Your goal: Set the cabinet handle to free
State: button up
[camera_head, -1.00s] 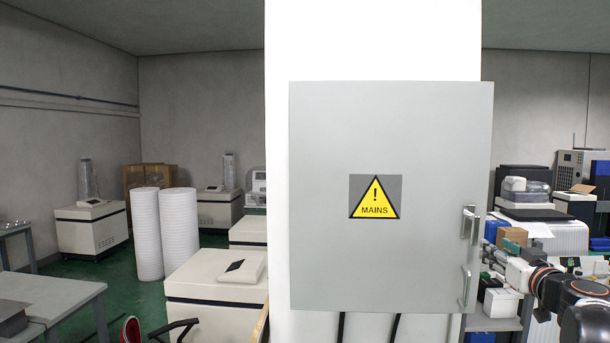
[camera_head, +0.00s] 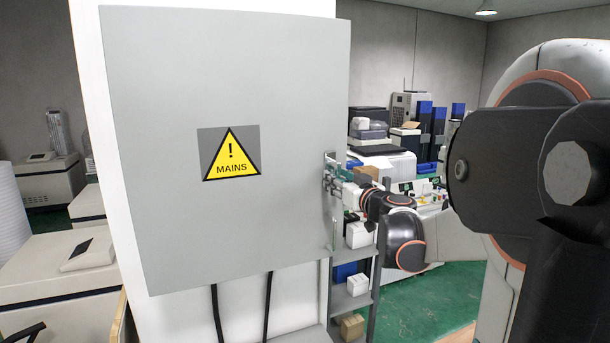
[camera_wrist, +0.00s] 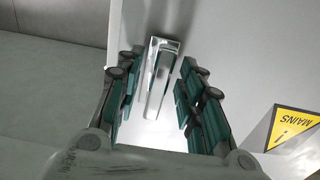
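The grey cabinet (camera_head: 225,90) hangs on a white pillar and its door looks shut. Its silver handle (camera_wrist: 154,90) shows in the wrist view, on a bright plate near the door's edge. My gripper (camera_wrist: 161,62) is open there, with green-padded fingers on both sides of the handle and gaps to it. In the head view my gripper (camera_head: 334,182) is at the door's right edge and covers most of the handle.
A yellow MAINS warning sign (camera_head: 230,155) is on the door. Two black cables (camera_head: 216,312) hang below the cabinet. A grey shelf rack (camera_head: 352,298) with boxes stands behind my gripper. Green floor (camera_head: 440,290) is clear on the right.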

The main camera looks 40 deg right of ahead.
jog(key=shift+w+d, duration=0.1)
jog(key=shift+w, duration=0.4)
jog(key=shift+s, duration=0.25)
jog(key=shift+w, duration=0.1)
grip_shut()
